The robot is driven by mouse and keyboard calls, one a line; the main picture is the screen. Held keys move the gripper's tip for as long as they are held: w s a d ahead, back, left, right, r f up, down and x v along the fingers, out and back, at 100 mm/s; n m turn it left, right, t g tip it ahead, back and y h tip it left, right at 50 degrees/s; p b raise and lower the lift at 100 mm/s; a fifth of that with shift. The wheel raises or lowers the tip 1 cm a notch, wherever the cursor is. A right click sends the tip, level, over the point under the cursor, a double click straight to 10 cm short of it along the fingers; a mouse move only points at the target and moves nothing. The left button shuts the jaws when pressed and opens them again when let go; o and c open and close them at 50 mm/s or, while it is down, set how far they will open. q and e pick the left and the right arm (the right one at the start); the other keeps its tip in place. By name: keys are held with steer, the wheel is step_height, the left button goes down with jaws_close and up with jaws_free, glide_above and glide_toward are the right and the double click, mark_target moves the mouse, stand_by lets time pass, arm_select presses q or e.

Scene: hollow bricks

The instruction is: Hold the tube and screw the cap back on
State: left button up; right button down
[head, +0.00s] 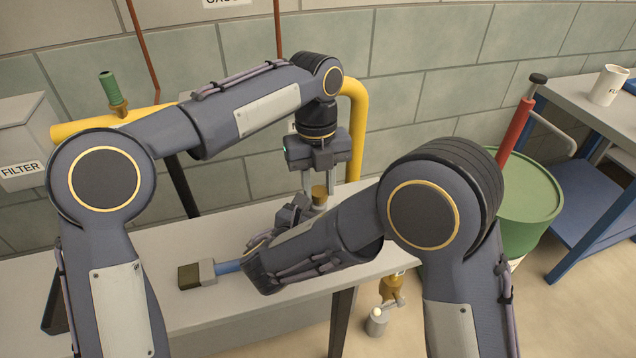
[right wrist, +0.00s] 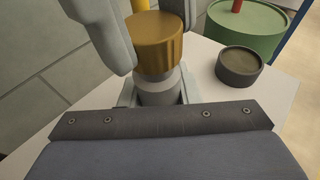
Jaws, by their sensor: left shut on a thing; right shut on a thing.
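The ochre, ridged cap (right wrist: 155,42) sits upright on the top of the grey tube (right wrist: 158,88) in the right wrist view. The cap (head: 319,191) also shows in the head view. My left gripper (head: 318,186) comes down from above and is shut on the cap, one finger on each side. My right gripper (head: 297,212) comes in low from the side and is shut on the tube below the cap. The lower part of the tube is hidden behind my right gripper and forearm. I cannot tell how far the cap is threaded on.
A paintbrush (head: 205,273) with a blue handle lies on the grey bench (head: 120,285), left of my right forearm. A dark round container (right wrist: 240,66) stands near the tube. A green drum (head: 530,200) stands right of the bench, a yellow pipe (head: 355,110) behind it.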

arm_select(q)
steer(key=m+y, duration=0.1)
steer(key=m, duration=0.6)
steer(key=shift+d+m, duration=0.1)
steer(key=shift+m, duration=0.3)
steer(key=m, duration=0.3)
steer(key=shift+s+d+f+m, duration=0.15)
steer(key=shift+s+f+m, duration=0.05)
steer(key=shift+f+m, duration=0.1)
steer(key=shift+r+m+y, duration=0.1)
steer(key=shift+m+y, duration=0.2)
steer(key=shift+m, duration=0.5)
steer(key=shift+w+r+t, duration=0.1)
steer(key=shift+r+t, duration=0.05)
steer(key=shift+t, duration=0.15)
steer(key=o, duration=0.9)
steer(key=shift+o, duration=0.2)
steer(key=shift+w, duration=0.1)
steer(key=shift+c, duration=0.4)
